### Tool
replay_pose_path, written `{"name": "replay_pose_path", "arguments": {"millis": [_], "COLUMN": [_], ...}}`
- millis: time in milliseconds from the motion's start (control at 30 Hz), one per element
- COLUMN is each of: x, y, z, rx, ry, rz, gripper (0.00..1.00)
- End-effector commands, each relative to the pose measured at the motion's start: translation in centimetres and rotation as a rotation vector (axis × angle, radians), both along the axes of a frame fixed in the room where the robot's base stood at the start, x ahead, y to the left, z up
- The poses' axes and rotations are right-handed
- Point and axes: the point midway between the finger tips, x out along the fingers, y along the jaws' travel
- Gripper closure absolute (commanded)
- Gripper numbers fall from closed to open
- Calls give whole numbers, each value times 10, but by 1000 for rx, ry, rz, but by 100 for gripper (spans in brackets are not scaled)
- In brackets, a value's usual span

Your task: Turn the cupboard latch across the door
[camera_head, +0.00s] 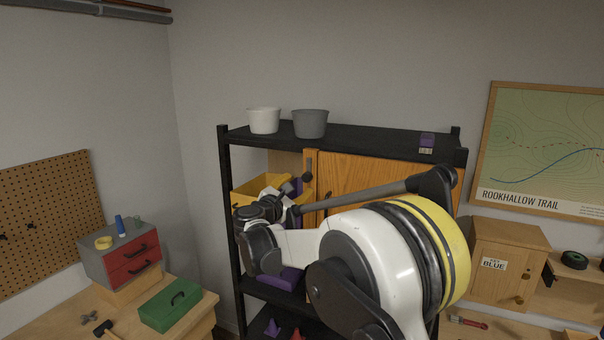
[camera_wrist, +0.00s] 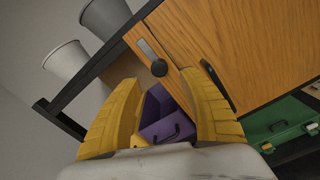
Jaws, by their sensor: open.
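The cupboard door (camera_wrist: 235,40) is orange wood, shut or nearly so, with a dark bar handle (camera_wrist: 218,84) near its edge. In the wrist view the latch (camera_wrist: 147,49) is a grey bar with a round dark knob (camera_wrist: 159,68). It lies lengthwise on the wooden frame post beside the door's edge, not across the seam. My gripper (camera_wrist: 162,80) is open, its two yellow fingers apart and nothing held between them. The knob appears just beyond the gap between the fingertips. In the head view the door (camera_head: 350,172) and the knob (camera_head: 307,177) show above my arm.
Two pots, white (camera_head: 264,121) and grey (camera_head: 310,123), stand on the black shelf top (camera_head: 370,137). A purple bin (camera_wrist: 158,128) shows beyond the fingers. A green case (camera_wrist: 277,125) lies below the door. A workbench with a green toolbox (camera_head: 170,305) is at left.

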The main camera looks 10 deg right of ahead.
Motion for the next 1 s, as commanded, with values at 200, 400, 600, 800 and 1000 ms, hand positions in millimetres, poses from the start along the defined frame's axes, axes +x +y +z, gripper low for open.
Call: {"name": "replay_pose_path", "arguments": {"millis": [200,400,600,800,1000], "x": [37,58,63,63,63], "y": [-26,-40,-43,-43,-43], "z": [2,1,1,0,0], "rx": [2,3,3,4,4], "ry": [0,-1,0,0,0], "rz": [-2,0,1,0,0], "gripper": [50,50,50,57,100]}}
